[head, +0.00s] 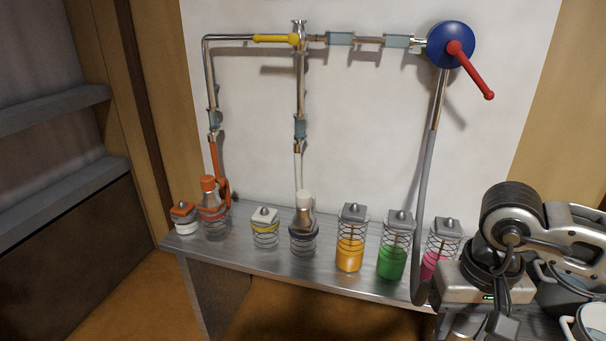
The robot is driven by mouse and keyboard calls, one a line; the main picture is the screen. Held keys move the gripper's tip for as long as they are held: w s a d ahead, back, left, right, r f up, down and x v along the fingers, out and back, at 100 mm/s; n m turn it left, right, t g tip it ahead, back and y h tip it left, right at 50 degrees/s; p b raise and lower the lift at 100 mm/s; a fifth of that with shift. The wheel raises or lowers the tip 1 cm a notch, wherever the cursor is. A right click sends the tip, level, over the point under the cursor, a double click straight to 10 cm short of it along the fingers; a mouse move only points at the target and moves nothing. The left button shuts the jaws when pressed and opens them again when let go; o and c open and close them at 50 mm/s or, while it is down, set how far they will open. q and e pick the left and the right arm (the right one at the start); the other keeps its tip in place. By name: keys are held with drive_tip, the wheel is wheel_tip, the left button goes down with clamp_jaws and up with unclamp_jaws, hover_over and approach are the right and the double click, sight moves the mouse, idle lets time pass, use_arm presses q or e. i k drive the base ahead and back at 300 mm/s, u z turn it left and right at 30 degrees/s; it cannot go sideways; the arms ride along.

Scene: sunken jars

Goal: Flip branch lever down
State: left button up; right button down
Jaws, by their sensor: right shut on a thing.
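The yellow lever (275,38) lies level along the upper pipe, pointing left from the pipe junction (299,38) on the white wall panel. A red lever (470,70) slants down and right from a round blue valve body (448,46). My right gripper (468,327) is at the bottom right, well below and right of the yellow lever and apart from both levers. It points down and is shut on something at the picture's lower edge. Its fingers are mostly hidden, and I cannot make out what it holds. My left gripper is not in view.
A metal shelf (270,262) below the panel holds several jars, including orange (350,254), green (392,262) and pink (432,265) ones. A grey hose (422,200) hangs before the shelf. Pots (592,322) stand at the lower right. The space before the upper pipes is clear.

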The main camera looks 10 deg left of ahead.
sight(293, 39)
drive_tip(key=u, duration=0.2)
drive_tip(key=i, duration=1)
